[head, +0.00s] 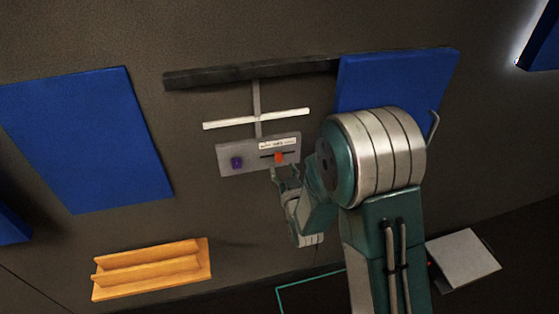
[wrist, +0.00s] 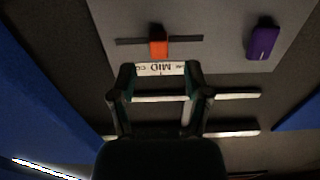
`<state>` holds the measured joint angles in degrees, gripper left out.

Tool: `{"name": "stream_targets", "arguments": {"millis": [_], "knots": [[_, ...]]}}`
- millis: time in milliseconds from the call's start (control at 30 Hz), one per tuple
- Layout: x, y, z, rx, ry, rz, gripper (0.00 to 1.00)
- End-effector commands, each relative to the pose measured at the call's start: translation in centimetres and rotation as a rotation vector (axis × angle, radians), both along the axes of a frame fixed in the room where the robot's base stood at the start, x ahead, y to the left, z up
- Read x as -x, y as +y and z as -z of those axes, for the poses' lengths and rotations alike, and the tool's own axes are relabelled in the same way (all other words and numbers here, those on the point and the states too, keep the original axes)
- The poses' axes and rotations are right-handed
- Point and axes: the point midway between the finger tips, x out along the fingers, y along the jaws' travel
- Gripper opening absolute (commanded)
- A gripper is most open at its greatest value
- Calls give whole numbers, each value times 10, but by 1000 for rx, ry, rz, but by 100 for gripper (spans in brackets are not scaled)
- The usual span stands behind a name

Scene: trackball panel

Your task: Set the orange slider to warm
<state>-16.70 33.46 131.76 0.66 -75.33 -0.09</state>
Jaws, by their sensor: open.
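A grey panel (head: 228,157) on the wall carries an orange slider (head: 280,157) in a dark horizontal slot and a purple knob (head: 237,162). A white label strip lies above the slot; the wrist view shows it upside down, with MID legible and the end words partly hidden. The orange slider (wrist: 158,42) stands near the middle of its slot in the wrist view, close to the MID mark. My gripper (head: 285,172) is open and empty at the panel's lower right edge. In the wrist view my gripper's fingers (wrist: 158,75) frame the label, and the slider appears just beyond the fingertips. Contact cannot be told.
A white bar (head: 230,123) and a dark beam (head: 220,75) are above the panel. Blue boards (head: 85,140) flank it, one partly behind my arm. A wooden shelf (head: 150,268) is at lower left.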

Motion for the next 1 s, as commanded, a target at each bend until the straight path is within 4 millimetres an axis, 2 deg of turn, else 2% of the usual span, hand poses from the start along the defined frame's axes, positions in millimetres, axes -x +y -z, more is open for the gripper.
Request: {"name": "stream_targets", "arguments": {"millis": [100,200,333,567,600,667,700,733,1000], "knots": [[-19,6,1,0,0,0,63],[-30,10,0,2,-1,0,63],[-37,12,1,2,0,0,63],[-38,12,0,2,0,0,63],[-38,12,0,1,1,0,58],[-38,12,0,1,1,0,32],[-38,12,0,1,1,0,14],[-38,12,0,1,1,0,0],[-37,16,0,2,0,-1,0]]}}
